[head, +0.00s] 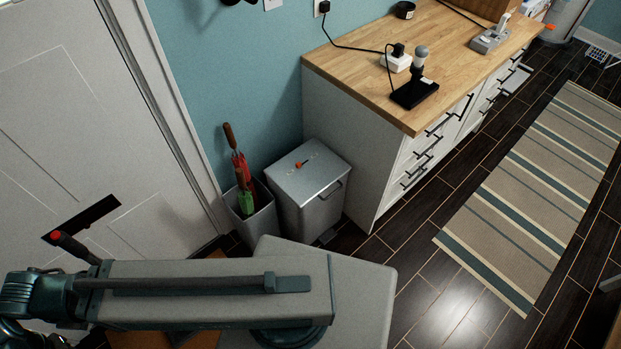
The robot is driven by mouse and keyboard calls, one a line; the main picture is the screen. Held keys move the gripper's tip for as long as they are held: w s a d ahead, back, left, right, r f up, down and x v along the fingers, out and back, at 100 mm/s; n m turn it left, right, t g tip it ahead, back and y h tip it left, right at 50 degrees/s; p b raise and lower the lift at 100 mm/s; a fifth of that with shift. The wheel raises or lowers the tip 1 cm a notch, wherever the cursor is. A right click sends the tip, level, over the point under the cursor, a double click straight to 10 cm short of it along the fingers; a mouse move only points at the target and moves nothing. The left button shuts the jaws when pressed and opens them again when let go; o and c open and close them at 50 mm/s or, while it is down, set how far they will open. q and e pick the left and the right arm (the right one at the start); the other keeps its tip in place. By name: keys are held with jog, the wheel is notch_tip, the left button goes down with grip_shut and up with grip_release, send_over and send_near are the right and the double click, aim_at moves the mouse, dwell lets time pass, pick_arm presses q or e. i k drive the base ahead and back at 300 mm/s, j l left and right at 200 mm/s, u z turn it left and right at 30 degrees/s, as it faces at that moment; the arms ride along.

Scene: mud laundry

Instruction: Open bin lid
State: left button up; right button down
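A light grey box-shaped bin (310,218) stands on the floor against the teal wall, at the left end of the cabinet. Its flat lid (318,178) is down on the bin. A small orange-red item (299,165) shows on top of the lid. A dark handle (331,190) is on the bin's front side near the top. Neither gripper can be made out. Grey and dark parts of my own body fill the lower left and hide the floor in front of the bin.
A grey holder (262,222) with a red and green umbrella (241,175) stands close left of the bin. A white cabinet (340,150) with a wooden top (445,50) stands at right. A striped rug (540,190) lies on the dark floor. A white door (70,100) is at left.

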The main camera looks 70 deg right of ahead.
aim_at(321, 168)
jog(key=z, duration=2.8)
